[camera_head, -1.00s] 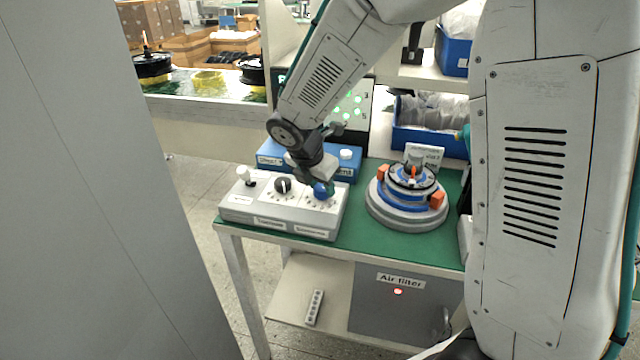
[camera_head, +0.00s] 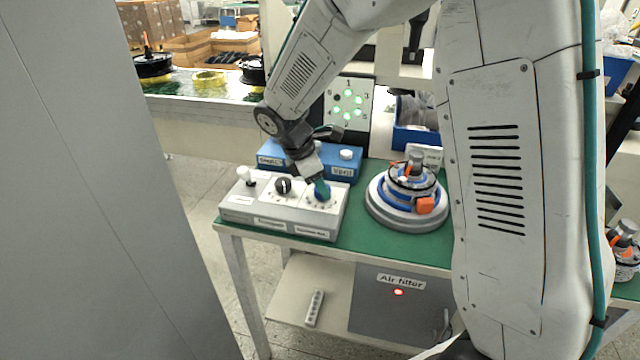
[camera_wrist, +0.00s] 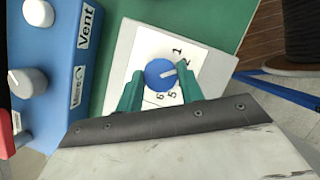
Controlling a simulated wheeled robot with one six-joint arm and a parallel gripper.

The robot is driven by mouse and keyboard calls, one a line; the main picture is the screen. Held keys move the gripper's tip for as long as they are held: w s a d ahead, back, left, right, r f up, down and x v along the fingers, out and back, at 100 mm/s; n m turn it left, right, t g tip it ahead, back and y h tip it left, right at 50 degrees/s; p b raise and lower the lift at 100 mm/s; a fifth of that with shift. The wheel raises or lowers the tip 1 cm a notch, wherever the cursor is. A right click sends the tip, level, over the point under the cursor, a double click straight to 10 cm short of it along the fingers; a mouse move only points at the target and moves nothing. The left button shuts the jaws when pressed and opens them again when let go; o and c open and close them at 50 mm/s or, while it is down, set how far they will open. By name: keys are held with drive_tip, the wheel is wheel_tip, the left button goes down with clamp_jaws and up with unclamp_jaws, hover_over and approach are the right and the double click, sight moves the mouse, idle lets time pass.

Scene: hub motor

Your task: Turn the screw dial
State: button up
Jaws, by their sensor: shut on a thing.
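The blue dial (camera_head: 321,192) sits at the right end of the white control box (camera_head: 240,212), and it also shows in the wrist view (camera_wrist: 158,74). It has a white pointer and a printed number scale. In the wrist view the pointer is turned to the right, near the 2. My gripper (camera_wrist: 160,76) is shut on the blue dial, with one teal finger on each side. In the head view my gripper (camera_head: 319,184) comes down over the dial from above and partly hides it.
A black dial (camera_head: 283,185) and a white knob (camera_head: 244,174) are on the same box. The blue Vent box (camera_head: 342,172) stands close behind. The round hub fixture (camera_head: 409,215) is to the right. A numbered display panel (camera_head: 349,103) with green lights stands at the back.

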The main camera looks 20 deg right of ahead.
drive_tip(key=m, duration=0.2)
drive_tip(key=m+g, duration=0.1)
drive_tip(key=m, duration=0.1)
drive_tip(key=m+g+y, duration=0.1)
drive_tip(key=m, duration=0.1)
drive_tip(key=shift+w+d, duration=0.1)
drive_tip(key=shift+w, duration=0.15)
drive_tip(key=m+y, duration=0.1)
drive_tip(key=m, duration=0.2)
drive_tip(key=m+g, duration=0.1)
drive_tip(key=m, duration=0.2)
drive_tip(key=shift+w+d+g+y, duration=0.1)
drive_tip(key=shift+g+y, duration=0.2)
drive_tip(key=shift+y, duration=0.1)
drive_tip(key=m+y, duration=0.1)
drive_tip(key=m, duration=0.1)
drive_tip(key=m+y, duration=0.1)
drive_tip(key=m, duration=0.2)
drive_tip(key=shift+d, duration=0.15)
drive_tip(key=m+y, duration=0.1)
drive_tip(key=m, duration=0.4)
drive_tip(key=shift+d+y, duration=0.1)
drive_tip(key=shift+y, duration=0.3)
drive_tip(key=shift+m, duration=0.4)
drive_tip(key=o, duration=1)
drive_tip(key=v, duration=0.8)
